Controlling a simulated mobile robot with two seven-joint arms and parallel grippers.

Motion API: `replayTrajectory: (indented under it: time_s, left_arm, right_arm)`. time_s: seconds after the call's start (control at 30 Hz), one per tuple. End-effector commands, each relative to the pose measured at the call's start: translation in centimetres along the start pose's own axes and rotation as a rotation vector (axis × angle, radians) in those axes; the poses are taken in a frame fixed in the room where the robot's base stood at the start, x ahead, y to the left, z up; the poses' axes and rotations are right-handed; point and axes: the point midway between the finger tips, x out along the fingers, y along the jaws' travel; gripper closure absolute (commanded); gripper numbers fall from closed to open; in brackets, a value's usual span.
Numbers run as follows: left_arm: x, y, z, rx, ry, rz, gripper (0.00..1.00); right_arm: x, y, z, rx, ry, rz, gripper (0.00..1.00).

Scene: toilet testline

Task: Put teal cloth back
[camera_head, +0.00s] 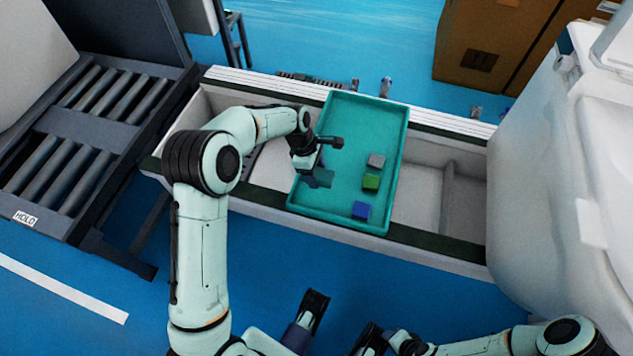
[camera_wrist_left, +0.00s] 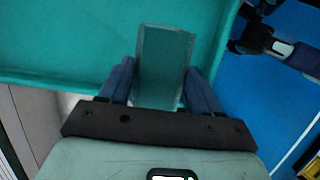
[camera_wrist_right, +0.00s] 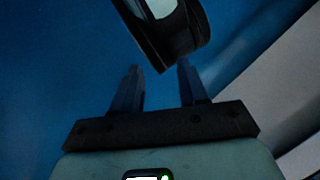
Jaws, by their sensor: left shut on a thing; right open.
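The teal cloth (camera_wrist_left: 164,62) is a small folded block, and my left gripper (camera_wrist_left: 160,88) is shut on it in the left wrist view. In the head view the cloth (camera_head: 323,177) hangs at the fingers of my left gripper (camera_head: 314,176), over the left side of the teal tray (camera_head: 300,197). I cannot tell whether the cloth touches the tray floor. In the tray lie a grey cloth (camera_head: 376,160), a green cloth (camera_head: 371,182) and a blue cloth (camera_head: 361,210), in a column on its right side. My right gripper (camera_wrist_right: 162,85) is open and empty, above the blue floor.
The tray rests across a long white trough (camera_head: 415,200) with dividers. A roller conveyor (camera_head: 75,130) stands at left, a large white toilet-like body (camera_head: 545,180) at right, and a cardboard box (camera_head: 490,50) behind. The tray's left and upper floor is clear.

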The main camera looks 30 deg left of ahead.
Motion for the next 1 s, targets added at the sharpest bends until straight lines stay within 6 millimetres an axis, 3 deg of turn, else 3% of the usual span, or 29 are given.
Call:
replayTrajectory:
  time_s: [0.17, 0.5, 0.9, 0.93, 1.0]
  left_arm:
    - [0.5, 0.0, -0.1, 0.001, 0.000, 0.000, 0.62]
    - [5.5, 0.0, -1.5, 0.002, 0.000, -0.001, 0.62]
    - [5.9, 0.0, -1.6, 0.001, 0.000, 0.001, 0.62]
    - [5.9, 0.0, -1.6, 0.001, 0.000, 0.001, 0.31]
    - [5.9, 0.0, -1.6, 0.001, 0.000, 0.001, 0.12]
  right_arm:
    - [0.1, 0.0, -0.2, 0.001, 0.005, 0.000, 0.57]
    - [1.5, 0.6, -2.2, 0.005, 0.062, 0.004, 0.57]
    - [1.6, 0.6, -2.5, 0.005, 0.069, 0.004, 0.57]
    - [1.6, 0.6, -2.5, 0.006, 0.070, 0.004, 0.57]
    - [1.5, 0.6, -2.5, 0.006, 0.069, 0.004, 0.57]
